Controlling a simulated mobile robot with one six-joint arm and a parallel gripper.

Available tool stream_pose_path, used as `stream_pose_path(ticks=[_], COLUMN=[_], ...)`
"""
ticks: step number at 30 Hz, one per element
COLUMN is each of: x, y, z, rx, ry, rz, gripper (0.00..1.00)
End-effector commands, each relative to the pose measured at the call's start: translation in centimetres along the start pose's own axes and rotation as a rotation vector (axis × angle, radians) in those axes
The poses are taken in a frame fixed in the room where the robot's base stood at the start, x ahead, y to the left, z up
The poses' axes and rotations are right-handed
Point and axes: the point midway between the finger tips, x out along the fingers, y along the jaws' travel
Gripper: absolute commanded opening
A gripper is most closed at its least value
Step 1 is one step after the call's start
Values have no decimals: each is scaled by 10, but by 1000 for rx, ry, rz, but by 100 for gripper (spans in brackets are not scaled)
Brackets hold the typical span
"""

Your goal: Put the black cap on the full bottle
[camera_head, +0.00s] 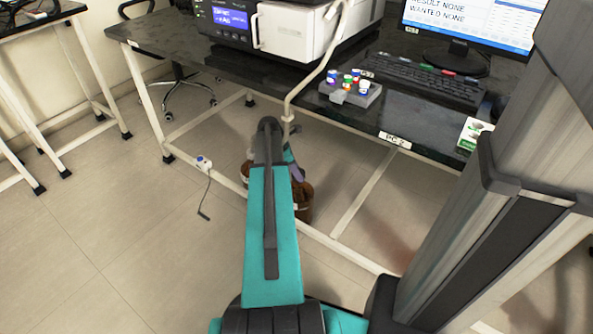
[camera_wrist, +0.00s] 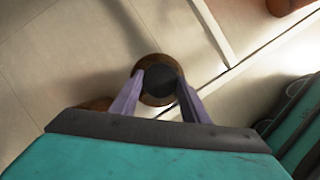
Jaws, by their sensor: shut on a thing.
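In the wrist view, the two purple fingers of my gripper (camera_wrist: 161,85) are closed on opposite sides of a round black cap (camera_wrist: 160,81). A brown bottle (camera_wrist: 154,61) shows as a ring around the cap, directly below it. I cannot tell whether the cap touches the bottle or hangs above it. In the head view, a brown bottle (camera_head: 304,208) stands low under the bench, below my gripper (camera_head: 297,174), and my arm hides part of it. The cap is hidden there. I cannot see how full the bottle is.
Another brown shape (camera_wrist: 97,104) is partly hidden left of my gripper, and one more (camera_wrist: 284,5) is at the top right. The dark bench (camera_head: 200,45) carries instruments, a keyboard (camera_head: 425,80) and a grey rack (camera_head: 352,96) of small vials. White bench rails (camera_head: 365,195) run close by.

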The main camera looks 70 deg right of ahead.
Motion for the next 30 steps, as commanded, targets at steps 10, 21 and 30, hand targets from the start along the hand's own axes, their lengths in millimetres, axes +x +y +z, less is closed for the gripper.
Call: stream_pose_path(ticks=[10,21,30], x=[0,3,7], y=[0,0,-1], z=[0,-2,-3], rx=[0,0,0], ry=[0,0,0], rz=[0,-1,-1], gripper=[21,21,21])
